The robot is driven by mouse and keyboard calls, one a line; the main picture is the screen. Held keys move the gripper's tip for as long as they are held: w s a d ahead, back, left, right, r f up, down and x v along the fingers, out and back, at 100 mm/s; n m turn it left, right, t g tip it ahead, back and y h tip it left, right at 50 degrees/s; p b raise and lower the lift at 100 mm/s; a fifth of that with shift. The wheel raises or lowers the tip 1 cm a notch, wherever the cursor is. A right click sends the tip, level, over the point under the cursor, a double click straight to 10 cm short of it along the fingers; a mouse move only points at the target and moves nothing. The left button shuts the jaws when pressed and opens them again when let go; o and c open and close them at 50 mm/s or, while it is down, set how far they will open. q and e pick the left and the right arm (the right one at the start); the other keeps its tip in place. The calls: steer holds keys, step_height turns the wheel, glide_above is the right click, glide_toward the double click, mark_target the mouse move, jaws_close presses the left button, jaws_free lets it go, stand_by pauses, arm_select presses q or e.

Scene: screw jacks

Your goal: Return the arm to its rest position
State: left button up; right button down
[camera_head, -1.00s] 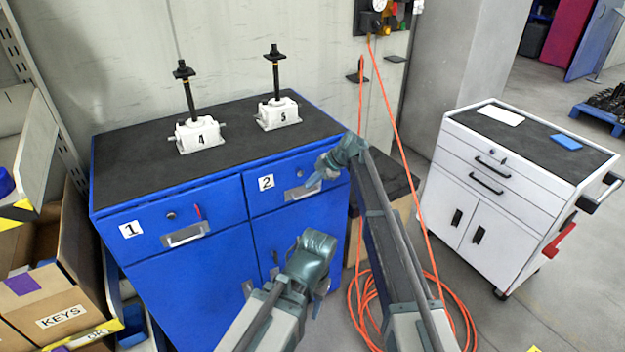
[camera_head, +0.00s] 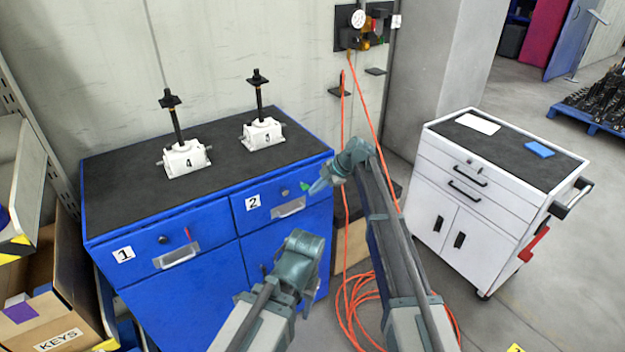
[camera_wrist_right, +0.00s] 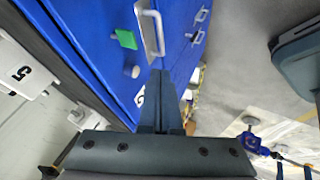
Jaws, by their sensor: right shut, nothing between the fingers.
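My right gripper (camera_head: 318,187) is at the end of the arm raised on the right. It sits in front of the right end of drawer 2 (camera_head: 270,204), beside its handle (camera_head: 289,207). In the right wrist view its fingers (camera_wrist_right: 160,100) are together and hold nothing. Beyond the fingers are the blue drawer face, a handle (camera_wrist_right: 150,32) and a green tag (camera_wrist_right: 125,38); I cannot tell whether the fingertips touch the cabinet. My left arm is folded low in front of the cabinet. Its gripper (camera_head: 316,284) points down, mostly hidden behind its wrist.
Two white screw jacks, one marked 4 (camera_head: 186,158) and another (camera_head: 262,132), stand upright on the blue cabinet (camera_head: 190,310). Both drawers look shut. An orange hose (camera_head: 344,240) hangs right of the cabinet.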

steer(key=s+d+f+m+h, duration=0.1)
steer(key=s+m, duration=0.5)
steer(key=s, duration=0.7)
steer(key=s+d+f+m+g+h, duration=0.1)
steer(key=s+d+m+h, duration=0.3)
steer(key=s, duration=0.9)
steer(key=s+d+f+m+g+h, duration=0.1)
steer(key=s+d+f+m+h, duration=0.1)
steer(key=s+m, duration=0.8)
steer(key=s+d+h, duration=0.1)
steer(key=s+d, duration=0.1)
steer(key=s, duration=0.1)
steer(key=shift+s+f, duration=0.15)
steer(key=shift+s, duration=0.15)
arm_select(q)
steer(key=shift+o, duration=0.3)
